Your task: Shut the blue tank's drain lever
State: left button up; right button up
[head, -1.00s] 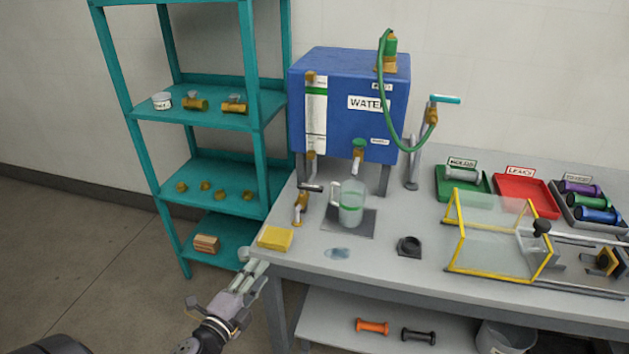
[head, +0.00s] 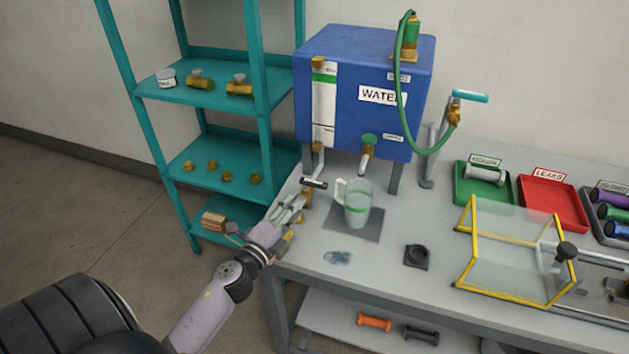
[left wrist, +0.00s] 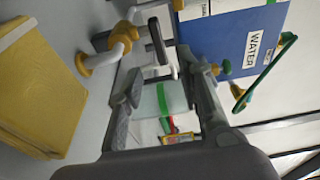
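The blue tank (head: 350,90), labelled WATER, stands on legs at the back of the bench. Below its left corner, a lever with a black handle (head: 313,184) sits on the drain pipe, the handle lying roughly level. In the left wrist view the black handle (left wrist: 158,42) shows just beyond my fingertips, with the brass pipe fitting (left wrist: 100,60) beside it. My left gripper (head: 297,202) is close to the lever from the front left; its fingers (left wrist: 165,85) are spread apart with nothing held. Whether a finger touches the handle I cannot tell. My right gripper is out of view.
A clear jug (head: 357,208) with a green band stands on a grey mat (head: 368,232), close right of my gripper. A yellow sponge (left wrist: 38,90) lies nearby. A wet patch (head: 338,257) is on the bench. A teal shelf (head: 265,140) stands left.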

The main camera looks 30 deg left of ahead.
aim_at(314, 186)
pick_arm(q)
jog(key=w, duration=0.6)
jog(key=w+p, duration=0.1)
jog(key=w, duration=0.2)
jog(key=shift+w+a, duration=0.25)
jog(key=shift+a, duration=0.05)
jog(key=shift+w+f, duration=0.1)
jog(key=shift+w, duration=0.35)
grip_shut()
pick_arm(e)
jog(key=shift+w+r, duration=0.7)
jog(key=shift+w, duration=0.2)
